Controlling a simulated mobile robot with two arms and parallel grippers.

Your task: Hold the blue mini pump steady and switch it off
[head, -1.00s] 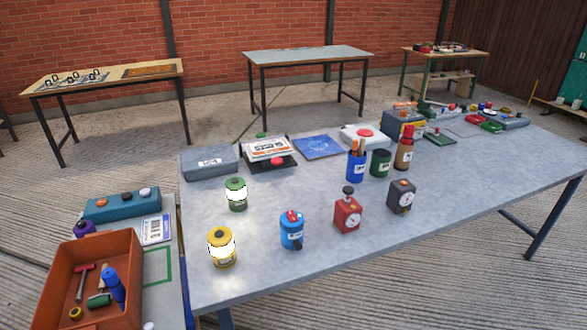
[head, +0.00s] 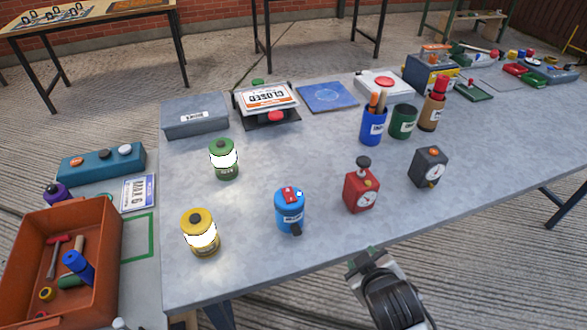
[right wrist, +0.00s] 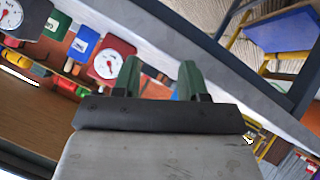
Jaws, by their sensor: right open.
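The blue mini pump (head: 290,212) stands upright near the front edge of the grey table in the head view. It has a red part and a small pale part on top, a white label, and a black piece low at its front. My right gripper (head: 362,260) is at the table's front edge, to the right of and nearer than the pump, apart from it. In the right wrist view its green fingers (right wrist: 159,72) are apart with nothing visibly held. A sliver of blue shows near the fingers there; I cannot tell whether it is the pump. My left gripper is not in view.
An orange bin (head: 97,270) is at lower left. Bare tabletop surrounds the pump.

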